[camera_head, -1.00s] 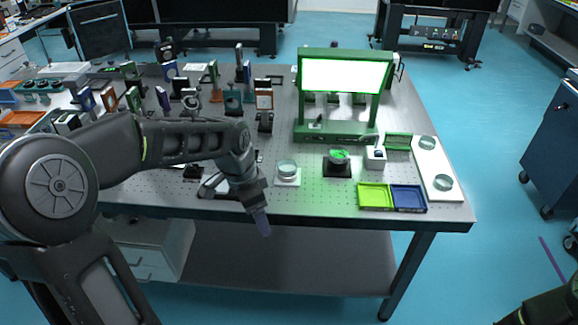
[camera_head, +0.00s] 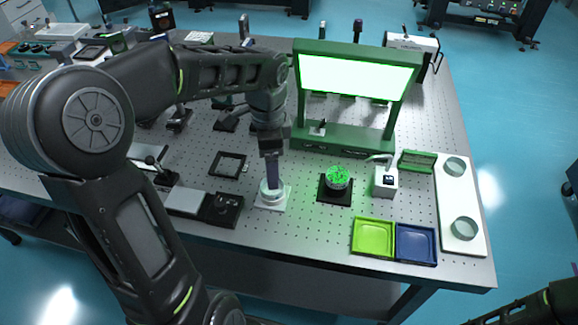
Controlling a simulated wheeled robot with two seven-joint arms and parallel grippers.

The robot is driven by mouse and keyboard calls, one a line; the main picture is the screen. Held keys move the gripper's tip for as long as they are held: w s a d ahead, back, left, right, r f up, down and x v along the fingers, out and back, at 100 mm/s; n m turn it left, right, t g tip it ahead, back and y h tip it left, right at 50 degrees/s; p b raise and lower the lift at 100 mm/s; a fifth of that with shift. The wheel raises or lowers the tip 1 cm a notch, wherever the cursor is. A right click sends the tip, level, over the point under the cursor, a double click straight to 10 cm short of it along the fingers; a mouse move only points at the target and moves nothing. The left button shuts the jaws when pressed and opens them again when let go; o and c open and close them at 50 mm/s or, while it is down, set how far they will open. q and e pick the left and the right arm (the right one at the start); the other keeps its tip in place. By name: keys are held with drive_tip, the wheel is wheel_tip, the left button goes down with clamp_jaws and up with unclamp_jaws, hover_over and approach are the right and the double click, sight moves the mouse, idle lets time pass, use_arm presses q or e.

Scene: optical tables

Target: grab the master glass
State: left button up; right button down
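A clear round glass (camera_head: 269,193), perhaps the master glass, sits on a white square pad (camera_head: 282,202) near the table's front edge. My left gripper (camera_head: 272,182) points straight down over it, with its purple finger at the glass. I see it edge-on, so I cannot tell whether it is open or shut on the glass. Two more clear round glasses lie on a white board at the right, one at the back (camera_head: 456,167) and one in front (camera_head: 465,228). A round piece with a green speckled top (camera_head: 338,178) sits on a black pad. My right gripper is out of view.
A green frame with a lit panel (camera_head: 357,79) stands behind. A small white device (camera_head: 385,181), a lime tray (camera_head: 373,237) and a blue tray (camera_head: 416,244) are to the right. A black square frame (camera_head: 228,165) and a black block (camera_head: 222,209) are left of the gripper.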

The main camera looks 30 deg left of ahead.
use_arm(q)
drive_tip(key=shift+w+r, duration=0.1)
drive_tip(key=shift+w, duration=0.15)
drive_tip(key=shift+s, duration=0.15)
drive_tip(key=shift+f, duration=1.3)
wheel_tip(320, 180, down, 4)
drive_tip(key=shift+a+f+p, duration=0.1)
drive_tip(key=shift+p, duration=0.6)
drive_tip(key=shift+f, duration=0.5)
